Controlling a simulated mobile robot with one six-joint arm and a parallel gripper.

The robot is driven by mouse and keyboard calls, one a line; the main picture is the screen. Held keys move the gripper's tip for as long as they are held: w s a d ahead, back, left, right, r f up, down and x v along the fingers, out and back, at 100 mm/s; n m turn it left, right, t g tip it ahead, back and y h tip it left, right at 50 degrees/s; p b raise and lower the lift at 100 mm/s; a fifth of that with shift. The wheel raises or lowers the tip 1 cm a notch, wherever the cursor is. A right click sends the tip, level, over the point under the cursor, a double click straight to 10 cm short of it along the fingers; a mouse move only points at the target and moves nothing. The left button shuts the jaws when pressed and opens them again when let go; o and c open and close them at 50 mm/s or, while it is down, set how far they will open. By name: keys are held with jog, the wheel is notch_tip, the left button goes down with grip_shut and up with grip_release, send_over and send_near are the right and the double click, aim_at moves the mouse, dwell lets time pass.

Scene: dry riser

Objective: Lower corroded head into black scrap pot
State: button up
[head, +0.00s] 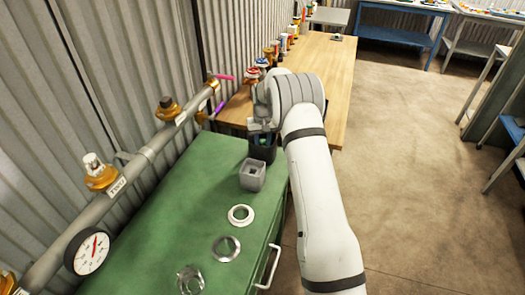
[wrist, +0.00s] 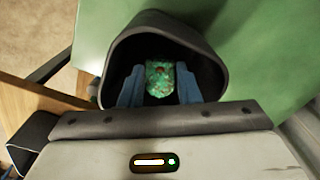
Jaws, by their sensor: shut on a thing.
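The corroded head (wrist: 160,78), mottled green with a brown spot, is between the blue fingers of my gripper (wrist: 160,90) in the wrist view. My gripper is shut on it. The black scrap pot (wrist: 120,52) surrounds the head and fingertips, which are within its rim as seen from the wrist. In the head view the black pot (head: 262,150) stands on the green bench top, below my gripper (head: 262,132), and is partly covered by my arm. I cannot tell whether the head touches the pot's bottom.
A grey square holder (head: 253,175) stands just in front of the pot on the green bench (head: 165,215). Several rings lie nearer. A pipe (head: 140,160) with valves and a gauge (head: 87,251) runs along the left wall. A wooden table (head: 325,70) stands beyond.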

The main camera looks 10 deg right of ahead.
jog(key=shift+f, duration=0.15)
jog(key=o, duration=1.2)
jog(key=shift+c, duration=0.2)
